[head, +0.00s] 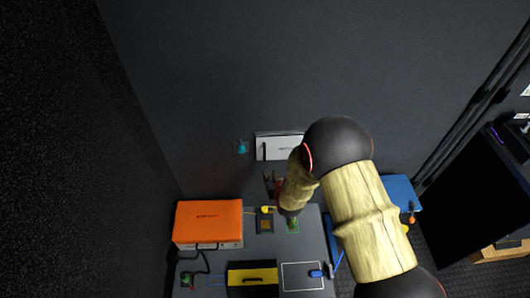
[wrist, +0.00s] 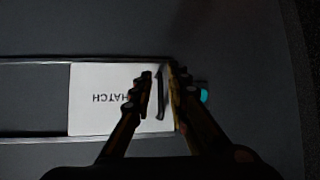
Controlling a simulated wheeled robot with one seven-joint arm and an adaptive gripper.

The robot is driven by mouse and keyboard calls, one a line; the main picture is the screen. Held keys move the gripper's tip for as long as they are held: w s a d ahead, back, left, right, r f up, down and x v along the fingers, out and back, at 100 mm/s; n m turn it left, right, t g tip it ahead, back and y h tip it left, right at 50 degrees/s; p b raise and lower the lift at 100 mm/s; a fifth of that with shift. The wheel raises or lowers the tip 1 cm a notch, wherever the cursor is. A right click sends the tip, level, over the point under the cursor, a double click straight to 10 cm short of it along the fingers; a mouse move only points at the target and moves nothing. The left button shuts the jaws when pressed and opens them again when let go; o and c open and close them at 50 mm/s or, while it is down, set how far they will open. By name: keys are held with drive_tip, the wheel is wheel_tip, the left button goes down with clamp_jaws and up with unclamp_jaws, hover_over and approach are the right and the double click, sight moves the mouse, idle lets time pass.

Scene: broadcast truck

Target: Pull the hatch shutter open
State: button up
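The hatch shutter is a white panel on the dark wall, seen in the head view (head: 283,142) and in the wrist view (wrist: 95,100), where its HATCH lettering is upside down. Its dark bar handle (wrist: 160,98) is at the panel's right end there, and at the left end in the head view (head: 264,151). My gripper (wrist: 161,76) is open, with one finger on each side of the handle in the picture. I cannot tell whether either finger touches it. In the head view, my gripper (head: 272,178) is just below the panel, and my arm hides the panel's right side.
Two rails (wrist: 35,60) run left from the panel in the wrist view, with bare grey between them. A teal knob (head: 242,147) is beside the handle end. Below stands a bench with an orange case (head: 208,221) and a yellow-black box (head: 252,278).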

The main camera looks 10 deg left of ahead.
drive_tip(key=t+y, duration=0.1)
drive_tip(key=t, duration=0.1)
approach(265, 153)
drive_tip(key=x, duration=0.3)
drive_tip(key=b+x, duration=0.2)
drive_tip(key=x, duration=0.5)
drive_tip(key=shift+w+a+f+b, duration=0.15)
drive_tip(key=shift+w+b, duration=0.15)
drive_tip(key=shift+c, duration=1.3)
clamp_jaws()
